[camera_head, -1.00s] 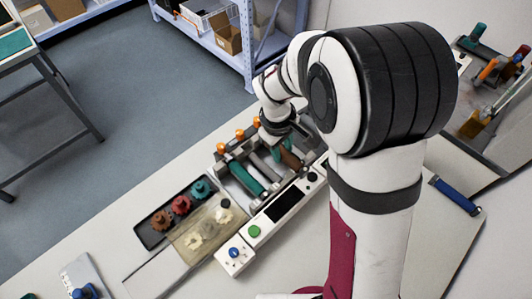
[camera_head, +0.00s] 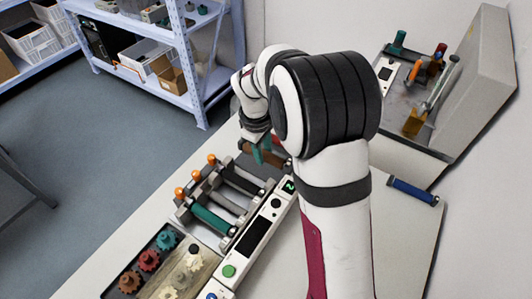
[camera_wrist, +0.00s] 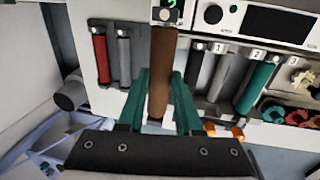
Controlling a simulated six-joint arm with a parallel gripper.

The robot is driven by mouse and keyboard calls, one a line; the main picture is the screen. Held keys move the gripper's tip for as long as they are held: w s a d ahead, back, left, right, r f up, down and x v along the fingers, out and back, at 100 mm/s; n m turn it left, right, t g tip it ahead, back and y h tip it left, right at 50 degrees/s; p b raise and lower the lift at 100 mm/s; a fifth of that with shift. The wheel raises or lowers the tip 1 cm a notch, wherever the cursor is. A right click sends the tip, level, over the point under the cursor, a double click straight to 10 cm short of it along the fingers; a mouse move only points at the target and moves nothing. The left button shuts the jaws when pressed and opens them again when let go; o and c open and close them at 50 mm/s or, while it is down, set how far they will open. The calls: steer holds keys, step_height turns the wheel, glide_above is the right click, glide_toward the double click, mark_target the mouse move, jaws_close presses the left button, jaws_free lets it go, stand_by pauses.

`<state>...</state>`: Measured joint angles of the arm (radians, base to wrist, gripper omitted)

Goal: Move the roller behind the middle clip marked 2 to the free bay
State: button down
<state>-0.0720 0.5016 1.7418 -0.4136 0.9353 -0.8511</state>
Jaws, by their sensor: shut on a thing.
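My gripper (camera_wrist: 160,105) has teal fingers, shut on a brown roller (camera_wrist: 160,70). In the head view the brown roller (camera_head: 277,157) is held at the far end of the printer (camera_head: 228,233), apparently raised above it. The wrist view shows the teal roller (camera_wrist: 256,88) and a grey roller (camera_wrist: 220,76) right of the held roller. Small white number labels (camera_wrist: 257,53) sit by their ends; some are hard to read. I cannot tell which bay is free.
A dark tray with red and grey rollers (camera_wrist: 100,58) lies left in the wrist view. Orange knobs (camera_head: 195,174) line the printer's side. A tray with coloured gears (camera_head: 149,260) stands in front. A bin with tools (camera_head: 415,95) is at back right.

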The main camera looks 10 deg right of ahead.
glide_above(261, 168)
step_height(261, 168, down, 3)
steer(key=shift+s+a+f, duration=0.1)
steer(key=shift+f, duration=1.15)
steer(key=shift+s+a+f, duration=0.1)
steer(key=shift+f, duration=1.15)
steer(key=shift+f, duration=0.1)
steer(key=shift+f, duration=1.15)
steer(key=shift+f, duration=0.8)
steer(key=c, duration=0.5)
jaws_free()
